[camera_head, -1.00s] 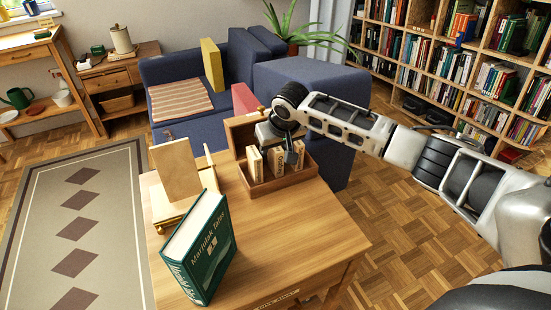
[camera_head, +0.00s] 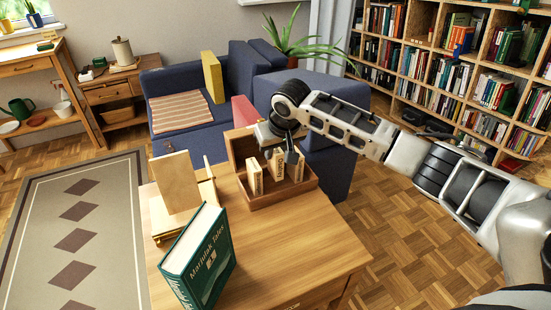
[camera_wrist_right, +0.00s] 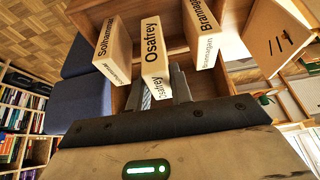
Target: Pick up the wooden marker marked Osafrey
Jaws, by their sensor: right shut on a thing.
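The wooden marker marked Osafrey (camera_wrist_right: 153,42) is the middle of three pale blocks in the right wrist view, between the Solhammar marker (camera_wrist_right: 112,48) and the Brannagan marker (camera_wrist_right: 203,38). In the head view the Osafrey marker (camera_head: 279,164) stands higher than its neighbours, above the wooden box (camera_head: 285,197) on the table. My right gripper (camera_head: 291,152) is shut on it from above; the grey fingers hide part of it. The fingers (camera_wrist_right: 165,85) also show in the wrist view. My left gripper is not in view.
A green book (camera_head: 210,258) stands at the front of the table (camera_head: 285,240), with a board on a wooden stand (camera_head: 177,182) behind it. The table's right front is bare. A blue sofa (camera_head: 240,85) stands behind, and a bookcase (camera_head: 450,60) at the right.

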